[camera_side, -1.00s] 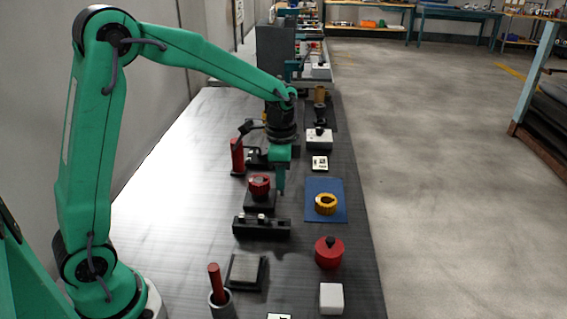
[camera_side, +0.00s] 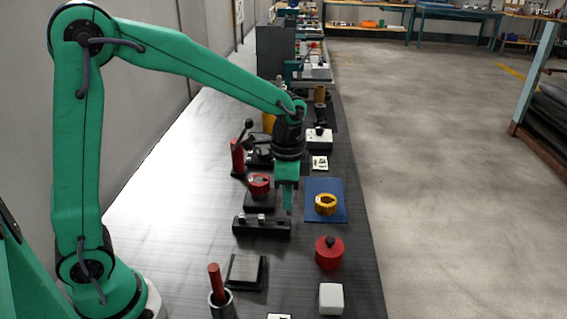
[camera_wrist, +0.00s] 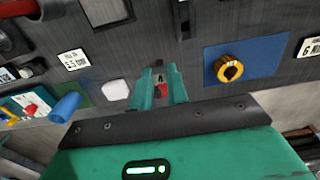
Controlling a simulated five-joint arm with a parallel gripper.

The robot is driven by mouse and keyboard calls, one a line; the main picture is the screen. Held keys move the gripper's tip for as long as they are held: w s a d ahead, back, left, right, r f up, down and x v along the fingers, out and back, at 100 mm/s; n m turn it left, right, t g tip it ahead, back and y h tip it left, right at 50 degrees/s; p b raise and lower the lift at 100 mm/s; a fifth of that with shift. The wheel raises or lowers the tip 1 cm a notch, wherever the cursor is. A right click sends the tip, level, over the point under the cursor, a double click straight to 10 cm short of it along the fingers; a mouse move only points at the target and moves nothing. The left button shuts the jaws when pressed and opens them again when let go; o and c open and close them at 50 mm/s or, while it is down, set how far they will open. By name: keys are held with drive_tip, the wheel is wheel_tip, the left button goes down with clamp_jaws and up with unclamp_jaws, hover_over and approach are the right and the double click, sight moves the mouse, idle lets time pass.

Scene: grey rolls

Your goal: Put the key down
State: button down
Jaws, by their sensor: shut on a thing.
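My gripper (camera_side: 287,208) points down above the dark bench, left of the blue mat and just behind the black rack. In the wrist view my gripper (camera_wrist: 160,76) has its two green fingers close together on a small pale thing, which I take to be the key (camera_wrist: 158,77). The fingers hide most of it, and I cannot make out its shape. The key cannot be made out in the side view. A red patch shows between the fingers, lower in the wrist view.
The blue mat (camera_side: 338,213) bears a yellow ring (camera_side: 326,204). Near it are a black rack (camera_side: 262,229), a red round thing with a dark knob (camera_side: 329,253), a white block (camera_side: 331,299), a grey-topped plate (camera_side: 245,271) and a red-topped fixture (camera_side: 259,186).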

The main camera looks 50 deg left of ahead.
drive_tip(key=s+d, duration=0.4)
drive_tip(key=d, duration=0.1)
drive_tip(key=shift+w+a+f, duration=1.05)
drive_tip(key=shift+a+f, duration=0.7)
drive_tip(key=shift+w+a+f, duration=1.05)
drive_tip(key=shift+a+f, duration=0.65)
drive_tip(key=shift+f, duration=0.05)
drive_tip(key=shift+w+a+f, duration=1.05)
drive_tip(key=shift+a+f, duration=0.7)
drive_tip(key=shift+f, duration=0.15)
drive_tip(key=c, duration=1.4)
unclamp_jaws()
wheel_tip(320, 180, up, 12)
drive_tip(key=shift+r, duration=0.15)
